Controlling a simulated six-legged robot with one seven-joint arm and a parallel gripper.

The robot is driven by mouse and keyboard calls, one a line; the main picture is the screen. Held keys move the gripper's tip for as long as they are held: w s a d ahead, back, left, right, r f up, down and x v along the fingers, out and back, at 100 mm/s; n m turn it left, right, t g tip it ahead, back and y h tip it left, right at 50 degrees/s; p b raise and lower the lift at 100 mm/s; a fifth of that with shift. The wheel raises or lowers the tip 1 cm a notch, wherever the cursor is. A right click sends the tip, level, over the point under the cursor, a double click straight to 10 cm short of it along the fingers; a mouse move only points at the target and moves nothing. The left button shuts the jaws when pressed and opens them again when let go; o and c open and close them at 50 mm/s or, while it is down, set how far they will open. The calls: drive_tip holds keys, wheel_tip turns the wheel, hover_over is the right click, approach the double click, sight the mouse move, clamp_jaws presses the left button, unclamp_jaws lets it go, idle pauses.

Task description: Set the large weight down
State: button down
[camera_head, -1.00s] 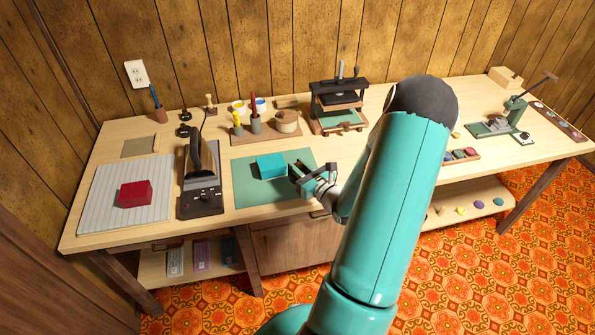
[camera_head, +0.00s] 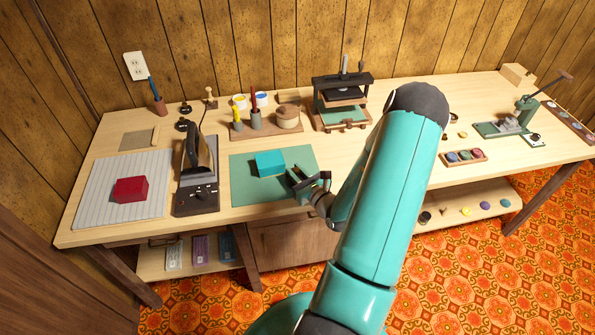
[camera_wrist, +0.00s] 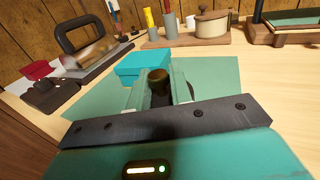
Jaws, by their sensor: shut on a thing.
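My gripper (camera_head: 306,181) is over the right front part of the green mat (camera_head: 243,191), just right of a teal block (camera_head: 270,163). In the wrist view its two pale fingers (camera_wrist: 158,92) are shut on a dark knob (camera_wrist: 159,78), which appears to be the large weight's. Most of the weight's body is hidden by the fingers and the gripper. I cannot tell whether its base touches the mat. The teal block also shows ahead of the fingers in the wrist view (camera_wrist: 142,66).
A black iron-like press (camera_head: 197,170) stands left of the mat. A red block (camera_head: 131,189) lies on a ribbed pad. Behind are a wooden holder (camera_head: 262,130) with tools and a framed press (camera_head: 341,100). Small dark pieces (camera_head: 186,124) stand back left.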

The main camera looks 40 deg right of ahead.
drive_tip(key=shift+w+f, duration=0.1)
drive_tip(key=shift+f, duration=0.15)
drive_tip(key=shift+f, duration=0.15)
drive_tip(key=c, duration=1.3)
unclamp_jaws()
drive_tip(key=shift+o, duration=0.2)
drive_tip(key=s+a, duration=0.2)
drive_tip(key=s, duration=1)
drive_tip(key=shift+a+r, duration=0.15)
drive_tip(key=shift+r, duration=0.05)
